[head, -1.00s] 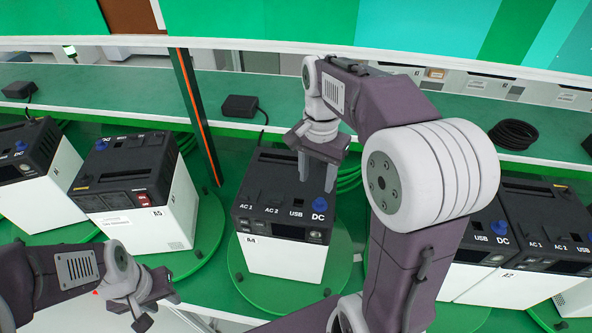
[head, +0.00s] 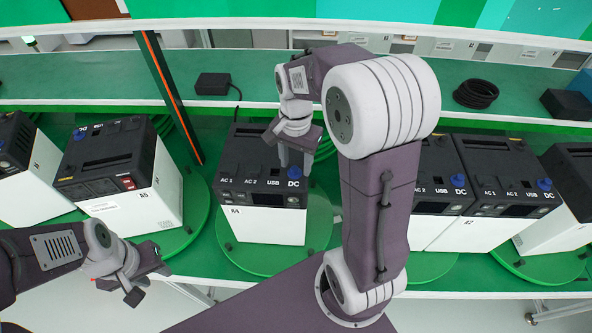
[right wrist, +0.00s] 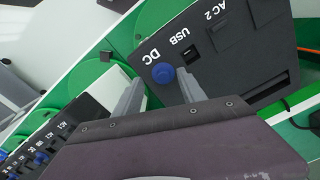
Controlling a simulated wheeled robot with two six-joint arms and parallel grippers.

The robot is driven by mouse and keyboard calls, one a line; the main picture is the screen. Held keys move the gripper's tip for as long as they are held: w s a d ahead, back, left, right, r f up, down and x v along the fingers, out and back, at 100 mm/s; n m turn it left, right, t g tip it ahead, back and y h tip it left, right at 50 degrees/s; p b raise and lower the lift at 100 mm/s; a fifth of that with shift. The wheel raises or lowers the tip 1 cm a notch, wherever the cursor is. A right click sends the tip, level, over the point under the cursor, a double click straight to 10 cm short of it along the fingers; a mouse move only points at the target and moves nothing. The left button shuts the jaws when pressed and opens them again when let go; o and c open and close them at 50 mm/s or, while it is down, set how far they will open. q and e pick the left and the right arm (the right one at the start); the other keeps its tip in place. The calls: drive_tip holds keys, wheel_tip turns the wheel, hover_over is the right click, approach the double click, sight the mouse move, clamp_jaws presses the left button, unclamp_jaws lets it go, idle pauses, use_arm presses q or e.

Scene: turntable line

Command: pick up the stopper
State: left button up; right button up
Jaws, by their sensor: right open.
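The blue stopper (head: 294,173) sits in the DC port on top of the black-and-white unit A4 (head: 262,222). My right gripper (head: 295,163) is open just above that corner of the unit. In the right wrist view the stopper (right wrist: 162,73) shows between the two spread fingers (right wrist: 160,95), a little beyond their tips. I cannot tell whether a finger touches it. My left gripper (head: 148,283) is open and empty at the lower left, away from the units.
Unit A5 (head: 125,190) stands to the left with more units on both sides, several with blue stoppers. Unit A4 rests on a green turntable (head: 318,222). Behind it are a green shelf (head: 350,98) with a black adapter (head: 212,84) and an upright post (head: 170,95).

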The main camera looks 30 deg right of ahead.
drive_tip(key=shift+f, duration=0.6)
drive_tip(key=shift+w+f, duration=0.4)
drive_tip(key=shift+w, duration=0.05)
drive_tip(key=shift+s, duration=0.2)
drive_tip(key=c, duration=1)
drive_tip(key=shift+s+r, duration=0.1)
clamp_jaws()
use_arm(q)
drive_tip(key=shift+w, duration=0.25)
